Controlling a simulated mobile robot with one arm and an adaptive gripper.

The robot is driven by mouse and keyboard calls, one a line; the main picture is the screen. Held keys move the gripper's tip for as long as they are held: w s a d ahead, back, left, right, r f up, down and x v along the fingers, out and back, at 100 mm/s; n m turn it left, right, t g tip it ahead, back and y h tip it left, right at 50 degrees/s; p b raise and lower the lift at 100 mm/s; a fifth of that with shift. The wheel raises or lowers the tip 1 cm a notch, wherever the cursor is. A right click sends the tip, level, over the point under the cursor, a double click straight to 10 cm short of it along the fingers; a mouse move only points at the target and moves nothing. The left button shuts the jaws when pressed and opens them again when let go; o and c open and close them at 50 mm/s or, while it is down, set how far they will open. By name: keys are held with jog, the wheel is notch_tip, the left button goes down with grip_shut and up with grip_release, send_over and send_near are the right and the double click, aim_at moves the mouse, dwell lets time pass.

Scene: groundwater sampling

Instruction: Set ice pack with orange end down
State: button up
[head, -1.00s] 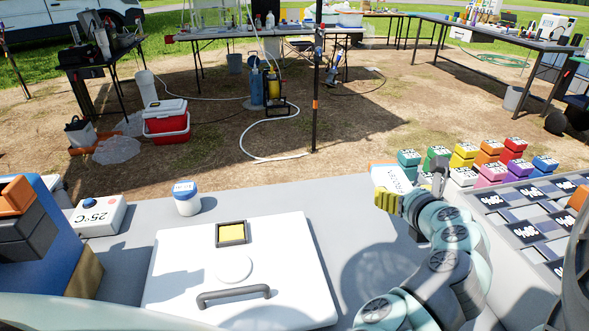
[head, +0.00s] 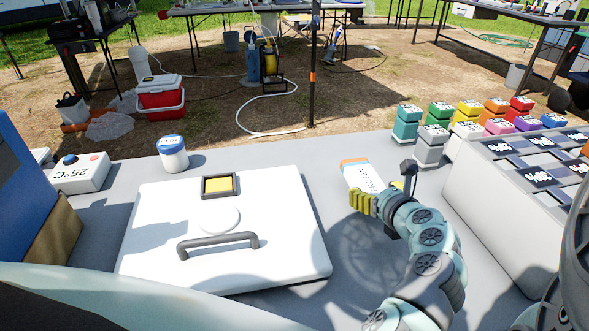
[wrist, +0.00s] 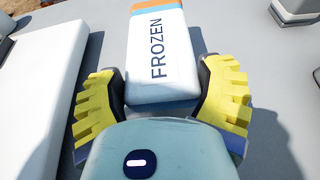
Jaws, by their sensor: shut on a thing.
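The ice pack (head: 362,176) is a white block with an orange end and the word FROZEN on its face. In the head view its orange end points away from me, towards the back of the grey table. It also shows in the wrist view (wrist: 160,55), between yellow-padded fingers. My gripper (head: 362,200) is shut on the near part of the ice pack. In the wrist view my gripper (wrist: 163,98) has one finger on each side of it. I cannot tell whether the pack touches the table.
A white lid with a dark handle (head: 218,245) lies left of my gripper. Several coloured capped bottles (head: 407,122) stand behind, to the right. A grey rack (head: 510,195) with labelled slots is at right. Bare grey tabletop (head: 285,160) lies behind the lid.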

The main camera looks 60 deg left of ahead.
notch_tip(320, 180, down, 4)
jog(key=shift+r+b, duration=0.25)
jog(key=shift+b, duration=0.25)
jog(key=shift+r, duration=0.1)
jog(key=o, duration=1.2)
jog(key=shift+f, duration=0.2)
